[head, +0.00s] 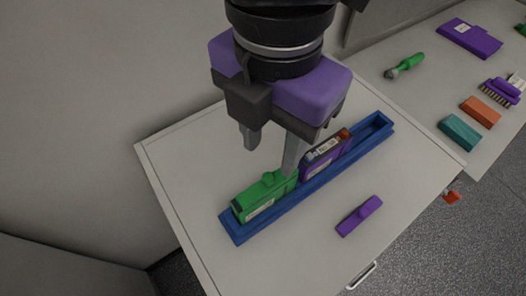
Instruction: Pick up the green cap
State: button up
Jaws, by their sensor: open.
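A green block (262,199) with a pale label stands in the left end of a long blue tray (300,198). The green cap (268,180), with a small raised knob, appears to sit on top of it; the border between cap and block is hard to make out. My gripper (271,156) is open and empty, pointing down above the cap. Its right finger overlaps the green block's right end in the picture; I cannot tell if they touch.
A purple block (323,157) with an uncovered top stands upright in the tray behind the right finger. A loose purple cap (358,216) lies on the cabinet top (190,185). A side counter holds a green-handled tool (406,65), a teal block (460,132) and an orange block (480,111).

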aim_at(268, 177)
jog(key=shift+w+d+f, duration=0.15)
jog(key=shift+f, duration=0.1)
jog(key=shift+a+f+p, duration=0.15)
jog(key=shift+f+p, duration=0.45)
jog(key=shift+f, duration=1.2)
jog(key=shift+a+f+p, duration=0.1)
jog(key=shift+f+p, duration=0.5)
jog(key=shift+f, duration=1.15)
grip_shut()
